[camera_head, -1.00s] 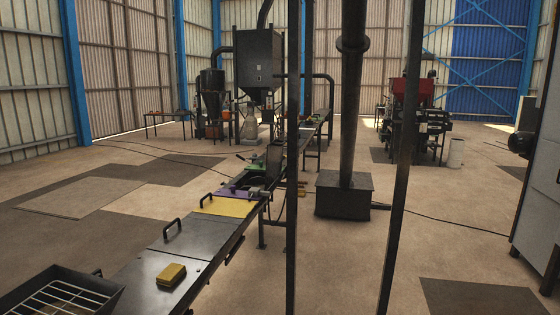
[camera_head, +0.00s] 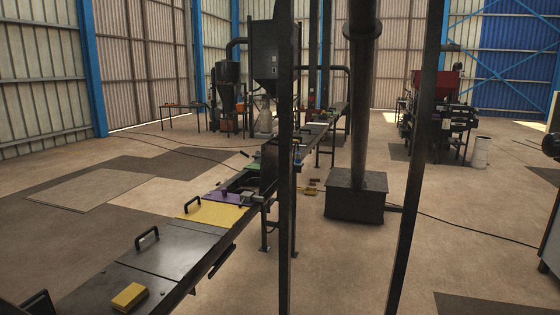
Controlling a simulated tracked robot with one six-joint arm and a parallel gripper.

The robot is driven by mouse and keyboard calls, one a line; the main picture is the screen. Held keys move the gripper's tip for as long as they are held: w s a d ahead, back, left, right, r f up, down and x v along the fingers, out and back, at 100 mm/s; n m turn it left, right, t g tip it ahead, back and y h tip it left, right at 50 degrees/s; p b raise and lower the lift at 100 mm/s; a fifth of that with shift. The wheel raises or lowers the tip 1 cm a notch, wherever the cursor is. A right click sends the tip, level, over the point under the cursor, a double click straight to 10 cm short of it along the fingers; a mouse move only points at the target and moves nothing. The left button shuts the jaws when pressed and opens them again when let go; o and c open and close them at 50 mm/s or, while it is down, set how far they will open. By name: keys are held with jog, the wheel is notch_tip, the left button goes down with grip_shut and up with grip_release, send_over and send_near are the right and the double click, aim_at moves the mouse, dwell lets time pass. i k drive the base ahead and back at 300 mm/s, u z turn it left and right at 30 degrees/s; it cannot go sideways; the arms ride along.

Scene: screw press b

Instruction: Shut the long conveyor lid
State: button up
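The long conveyor (camera_head: 165,249) runs from the bottom left away toward the middle of the view. Its near part is covered by flat dark panels with a black handle (camera_head: 147,238) standing on one. Beyond it is a yellow panel (camera_head: 217,213) with another black handle (camera_head: 193,204), then a purple panel (camera_head: 228,195). Further on, a dark plate (camera_head: 268,170) stands upright at the conveyor beside an open-looking section; I cannot tell whether it is the lid. My gripper is not in view.
A yellow block (camera_head: 129,296) lies on the near panel. Two dark vertical posts (camera_head: 286,200) cross the view close by. A thick pipe on a dark box base (camera_head: 356,197) stands right of the conveyor. The floor on the left and at the right front is mostly clear.

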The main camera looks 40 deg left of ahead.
aim_at(270, 154)
jog(key=i, duration=0.7)
jog(key=u, duration=1.65)
jog(key=i, duration=1)
jog(key=u, duration=0.05)
jog(key=k, duration=0.3)
jog(key=z, duration=0.05)
